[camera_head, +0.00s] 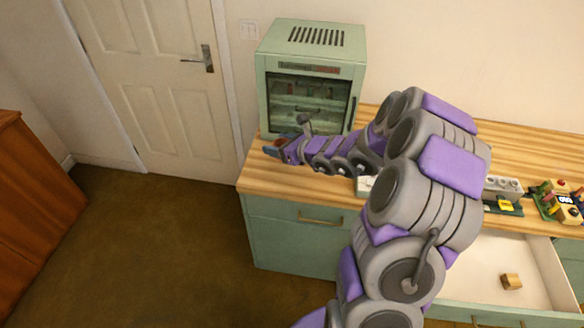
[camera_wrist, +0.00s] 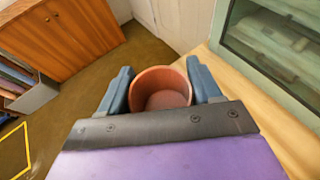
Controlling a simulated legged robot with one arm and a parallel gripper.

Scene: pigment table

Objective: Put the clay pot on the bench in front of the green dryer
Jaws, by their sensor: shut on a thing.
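The clay pot (camera_wrist: 163,82) is a reddish-brown open cup in the wrist view, seen from above. My gripper (camera_wrist: 162,88) is shut on it, with one blue finger on each side. In the head view my gripper (camera_head: 271,150) is over the left end of the wooden bench (camera_head: 257,177), in front of the green dryer (camera_head: 312,52); the pot is mostly hidden there. The dryer, with its glass door, also shows at the right of the wrist view (camera_wrist: 275,45). I cannot tell whether the pot touches the bench.
An open drawer (camera_head: 470,287) with a small wooden block (camera_head: 511,281) juts out at the lower right. Several small items stand on the bench's right part, including a colourful toy-like thing (camera_head: 560,200). An orange-brown cabinet (camera_head: 35,205) stands at the left. The floor between is clear.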

